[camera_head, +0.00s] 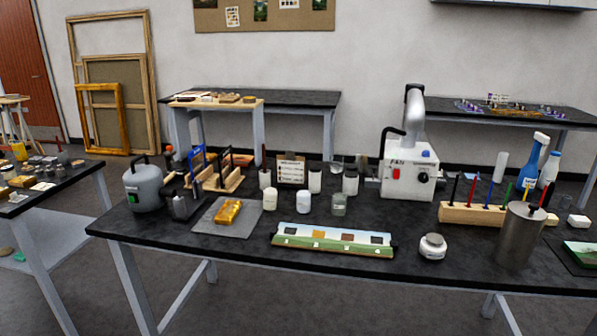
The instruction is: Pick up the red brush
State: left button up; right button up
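Several thin upright handles of different colours stand in a wooden block (459,214) at the right of the black table. Neither of my grippers is in view.
Spray bottles (535,160) stand behind the block. The table's front edge is mostly clear.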

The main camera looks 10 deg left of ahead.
aim_at(471, 193)
jog(key=i+j, duration=0.8)
jog(key=j, duration=0.1)
